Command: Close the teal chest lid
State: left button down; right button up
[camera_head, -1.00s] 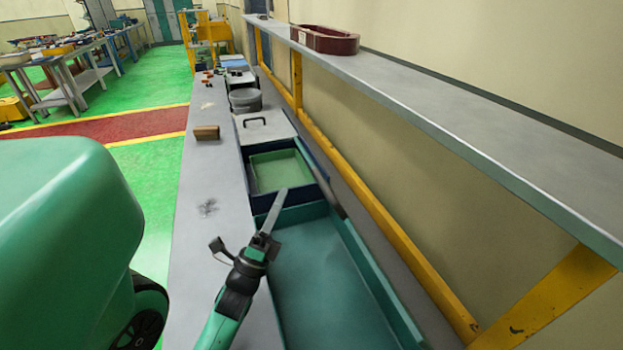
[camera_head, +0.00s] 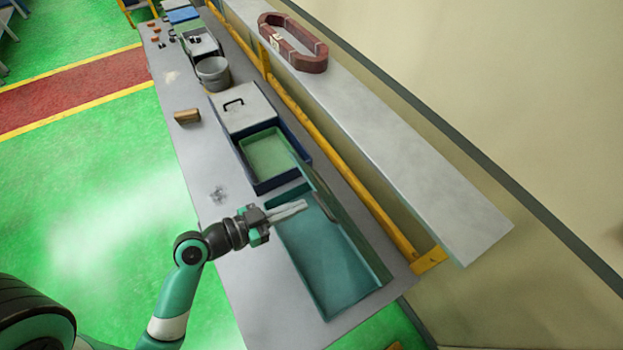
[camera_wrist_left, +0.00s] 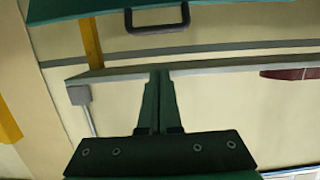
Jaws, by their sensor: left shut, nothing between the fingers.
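The teal chest (camera_head: 318,283) stands open on the bench, and its inside shows in the head view. Its lid (camera_head: 325,198) is raised along the wall side and is seen nearly edge-on. In the left wrist view the teal lid's edge (camera_wrist_left: 80,8) crosses the top, with a black handle (camera_wrist_left: 157,29) hanging below it. My left gripper (camera_head: 305,204) is shut and empty over the chest's far end, close to the lid in the picture. In the wrist view its fingertips (camera_wrist_left: 159,72) are below the handle, apart from it. My right gripper is out of view.
A blue box (camera_head: 283,178) with a green inside stands beyond the chest, with a grey bucket (camera_head: 212,73) and a brown block (camera_head: 187,116) farther off. A grey shelf (camera_head: 400,160) on yellow posts runs above the bench's wall side, carrying a red-brown ring-shaped part (camera_head: 292,42).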

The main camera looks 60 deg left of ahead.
aim_at(321, 207)
pick_arm(q)
jog(key=x, duration=1)
jog(key=shift+d+r+p, duration=0.1)
jog(key=shift+p, duration=0.3)
jog(key=s+f, duration=0.2)
jog(key=shift+s+f, duration=0.25)
jog(key=shift+s, duration=0.15)
jog(key=shift+s+f, duration=0.15)
jog(key=shift+s, duration=0.05)
